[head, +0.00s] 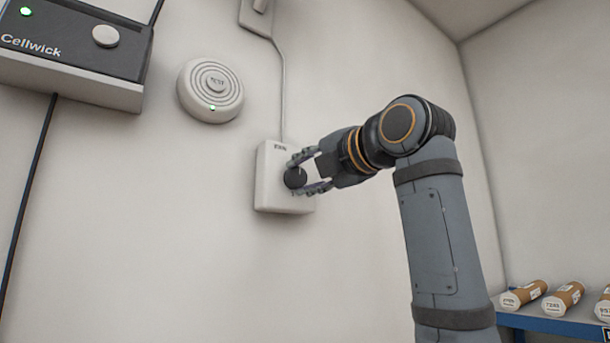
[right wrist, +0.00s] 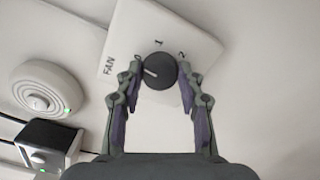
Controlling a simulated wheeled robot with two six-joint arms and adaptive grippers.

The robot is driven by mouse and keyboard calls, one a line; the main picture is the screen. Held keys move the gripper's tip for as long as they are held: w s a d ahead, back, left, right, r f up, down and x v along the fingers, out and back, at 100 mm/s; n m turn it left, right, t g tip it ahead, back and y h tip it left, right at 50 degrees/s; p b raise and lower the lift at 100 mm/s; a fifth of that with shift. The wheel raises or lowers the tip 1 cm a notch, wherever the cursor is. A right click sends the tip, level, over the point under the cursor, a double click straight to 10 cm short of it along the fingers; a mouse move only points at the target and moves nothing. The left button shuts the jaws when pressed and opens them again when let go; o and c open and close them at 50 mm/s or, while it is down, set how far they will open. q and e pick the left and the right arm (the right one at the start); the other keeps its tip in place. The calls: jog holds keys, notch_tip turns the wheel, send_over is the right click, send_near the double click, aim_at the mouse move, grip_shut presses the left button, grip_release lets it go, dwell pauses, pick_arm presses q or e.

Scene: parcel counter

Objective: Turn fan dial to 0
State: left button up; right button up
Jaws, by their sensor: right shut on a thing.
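The fan dial (head: 295,178) is a round black knob on a white wall plate (head: 270,195). In the right wrist view the dial (right wrist: 159,71) has a white pointer line on its left side. The plate (right wrist: 200,45) reads FAN, with marks 0, 1 and 2 around the dial. The pointer is turned left, close to the 0 mark; I cannot tell whether it is exactly on it. My right gripper (head: 299,175) is shut on the dial, one finger on each side, as the right wrist view (right wrist: 160,76) also shows. My left gripper is not in view.
A round white wall device (head: 210,91) with a green light is left of the plate. A dark-fronted Cellwick box (head: 75,45) hangs at upper left. A cable runs up from the plate. Several labelled tubes (head: 562,299) lie on a blue shelf (head: 555,322) at lower right.

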jog(key=o, duration=1.2)
jog(key=shift+c, duration=0.2)
jog(key=shift+s, duration=0.1)
jog(key=v, duration=1.1)
jog(key=shift+s+d, duration=0.25)
jog(key=shift+s, duration=0.05)
jog(key=shift+f, duration=0.1)
